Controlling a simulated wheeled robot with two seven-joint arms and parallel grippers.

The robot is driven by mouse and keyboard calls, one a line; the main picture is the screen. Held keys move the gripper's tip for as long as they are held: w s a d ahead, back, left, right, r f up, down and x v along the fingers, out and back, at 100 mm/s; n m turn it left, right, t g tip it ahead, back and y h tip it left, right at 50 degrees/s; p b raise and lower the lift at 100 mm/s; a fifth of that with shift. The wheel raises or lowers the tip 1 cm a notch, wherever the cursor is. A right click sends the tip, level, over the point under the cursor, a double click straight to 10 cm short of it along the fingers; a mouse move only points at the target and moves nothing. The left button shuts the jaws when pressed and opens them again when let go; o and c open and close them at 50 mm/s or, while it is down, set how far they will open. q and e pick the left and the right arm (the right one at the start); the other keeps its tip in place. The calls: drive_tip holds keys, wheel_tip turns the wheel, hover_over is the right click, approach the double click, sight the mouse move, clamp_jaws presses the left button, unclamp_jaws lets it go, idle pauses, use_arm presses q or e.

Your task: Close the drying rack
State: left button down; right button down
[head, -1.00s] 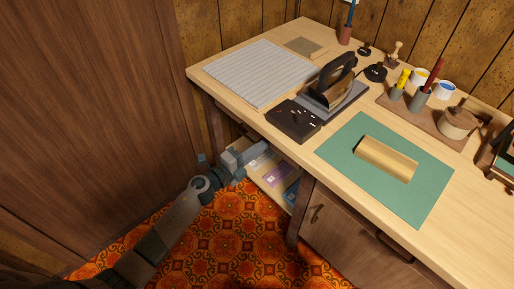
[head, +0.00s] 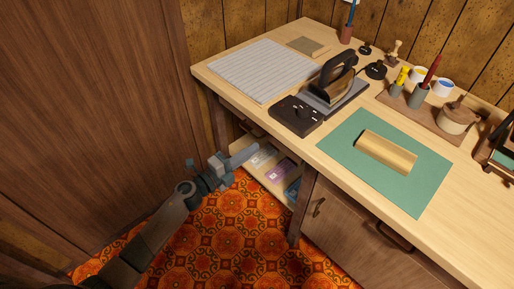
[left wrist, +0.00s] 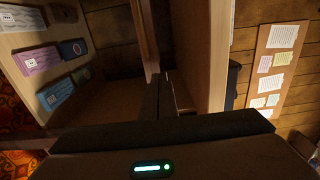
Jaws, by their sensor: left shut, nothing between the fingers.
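A pale wooden shelf (head: 258,176) holding several coloured cards sticks out under the table's left part; I take it for the drying rack. In the left wrist view the pale shelf (left wrist: 22,39) with its cards is at the upper left. My left gripper (head: 255,148) is shut and empty, in front of the shelf's left end in the head view and overlapping it there. I cannot tell whether it touches. In the left wrist view its dark fingers (left wrist: 164,85) point up beside a pale panel. My right gripper is not in view.
The wooden table (head: 225,82) carries an iron (head: 334,82), a green mat (head: 345,142) with a brass-coloured piece, and pots. A dark wooden cabinet (head: 90,100) stands close on the left. Patterned floor (head: 230,240) is open between.

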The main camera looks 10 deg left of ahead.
use_arm(q)
drive_tip(key=v, duration=0.8)
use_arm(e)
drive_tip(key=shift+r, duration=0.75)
use_arm(q)
drive_tip(key=shift+f, duration=0.1)
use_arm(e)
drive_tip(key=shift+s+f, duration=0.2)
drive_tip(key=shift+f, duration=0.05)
